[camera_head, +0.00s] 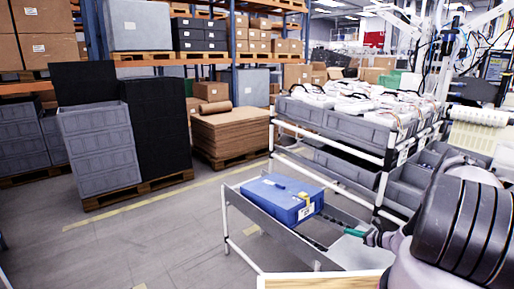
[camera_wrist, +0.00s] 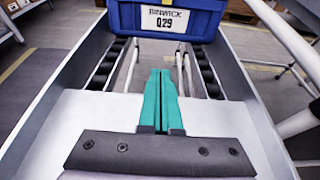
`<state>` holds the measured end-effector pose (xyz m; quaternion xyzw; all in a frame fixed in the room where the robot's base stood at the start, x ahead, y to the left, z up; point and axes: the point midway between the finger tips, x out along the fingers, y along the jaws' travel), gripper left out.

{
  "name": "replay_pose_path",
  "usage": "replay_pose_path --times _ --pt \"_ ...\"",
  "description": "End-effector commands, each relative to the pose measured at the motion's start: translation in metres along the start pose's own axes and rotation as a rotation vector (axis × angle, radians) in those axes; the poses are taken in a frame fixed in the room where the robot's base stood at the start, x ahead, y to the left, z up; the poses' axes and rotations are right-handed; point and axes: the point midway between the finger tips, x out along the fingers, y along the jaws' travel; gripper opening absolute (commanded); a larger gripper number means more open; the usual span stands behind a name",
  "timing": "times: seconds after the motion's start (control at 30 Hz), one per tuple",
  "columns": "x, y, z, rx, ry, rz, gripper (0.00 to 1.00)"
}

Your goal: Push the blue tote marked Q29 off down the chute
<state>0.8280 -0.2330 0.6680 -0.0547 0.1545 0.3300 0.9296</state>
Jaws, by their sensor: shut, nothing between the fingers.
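The blue tote (camera_head: 281,199) sits on the sloping grey chute (camera_head: 257,208) in the head view, closed on top, with a yellow tag at its near corner. In the wrist view the tote (camera_wrist: 166,19) is at the top, cut off by the frame, and its white label reads Q29. My gripper (camera_wrist: 163,72) has green fingers pressed together with nothing between them. It points along the chute at the tote's label side, with a visible gap before the tote. The head view shows my gripper (camera_head: 346,231) to the right of the tote, low in the chute.
Black rollers (camera_wrist: 205,72) line both sides of the chute between raised grey walls. A grey rack (camera_head: 338,121) with bins and white items stands behind. Stacked grey crates (camera_head: 101,150) stand at left, with open floor before them. A wooden edge (camera_head: 322,281) lies at the bottom.

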Motion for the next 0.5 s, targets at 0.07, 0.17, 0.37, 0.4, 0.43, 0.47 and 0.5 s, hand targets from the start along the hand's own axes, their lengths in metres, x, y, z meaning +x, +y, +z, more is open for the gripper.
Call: replay_pose_path --times 0.07,0.17,0.37,0.4,0.43,0.47,0.5 --pt "0.0 0.0 0.0 0.0 0.0 0.0 0.0" --pt "-0.002 0.0 -0.001 0.0 0.0 0.0 0.0" --pt "-0.01 0.0 -0.004 0.0 0.001 -0.001 0.0" --pt "-0.011 0.0 -0.004 0.0 0.001 -0.001 0.0" --pt "-0.012 0.0 -0.004 0.0 0.0 -0.001 0.0" --pt "-0.013 -0.001 -0.004 0.0 0.0 -0.001 0.0" --pt "-0.014 -0.001 -0.003 0.0 0.0 -0.001 0.0"
